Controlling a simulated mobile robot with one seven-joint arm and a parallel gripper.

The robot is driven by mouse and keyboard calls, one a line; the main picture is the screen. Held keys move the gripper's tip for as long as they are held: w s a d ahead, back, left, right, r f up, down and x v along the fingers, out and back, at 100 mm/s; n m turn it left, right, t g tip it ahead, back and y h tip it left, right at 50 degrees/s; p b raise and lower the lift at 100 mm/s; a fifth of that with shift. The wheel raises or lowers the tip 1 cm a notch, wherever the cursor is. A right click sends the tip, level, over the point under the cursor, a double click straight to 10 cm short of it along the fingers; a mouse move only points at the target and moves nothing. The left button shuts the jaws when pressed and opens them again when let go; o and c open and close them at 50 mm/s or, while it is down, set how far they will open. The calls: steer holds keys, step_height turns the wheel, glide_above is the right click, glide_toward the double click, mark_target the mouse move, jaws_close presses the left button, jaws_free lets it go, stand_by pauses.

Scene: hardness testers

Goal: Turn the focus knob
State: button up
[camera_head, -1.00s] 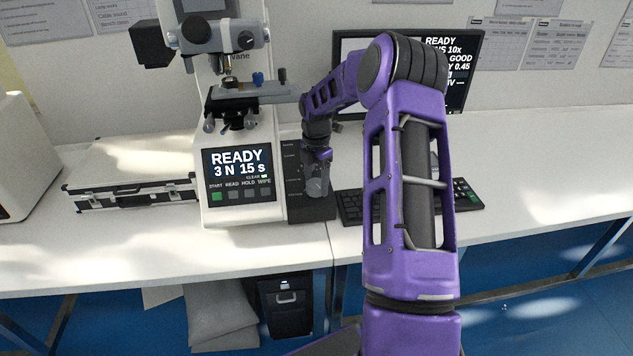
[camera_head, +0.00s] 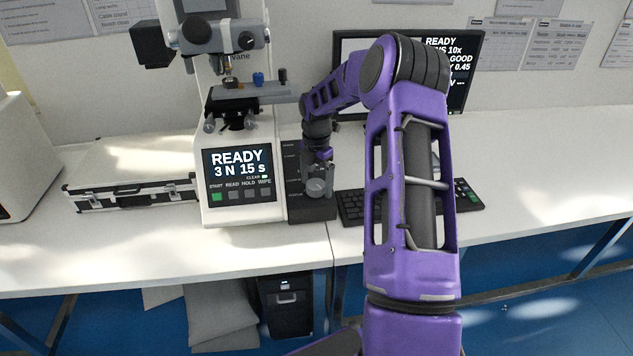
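The hardness tester (camera_head: 212,185) stands on the white bench at left of centre, its screen showing READY, 3 N and 15 s. A dark side unit (camera_head: 294,175) adjoins its right side. My gripper (camera_head: 319,188) hangs at the end of my purple arm in front of this dark unit, right of the screen. Its grey end looks close to the unit, but I cannot tell whether it touches. The fingers are too small and blended with the background to show whether they are open or shut. I cannot make out the focus knob for certain; my gripper may cover it.
A stage (camera_head: 245,92) sticks out from the tester above and left of my gripper. A keyboard (camera_head: 352,207) and a monitor (camera_head: 467,85) are to the right, partly behind my arm. The bench's right part is clear.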

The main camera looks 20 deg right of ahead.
mark_target(316, 183)
step_height(316, 183, up, 17)
steer(key=shift+r, duration=0.2)
stand_by(0.5)
stand_by(0.7)
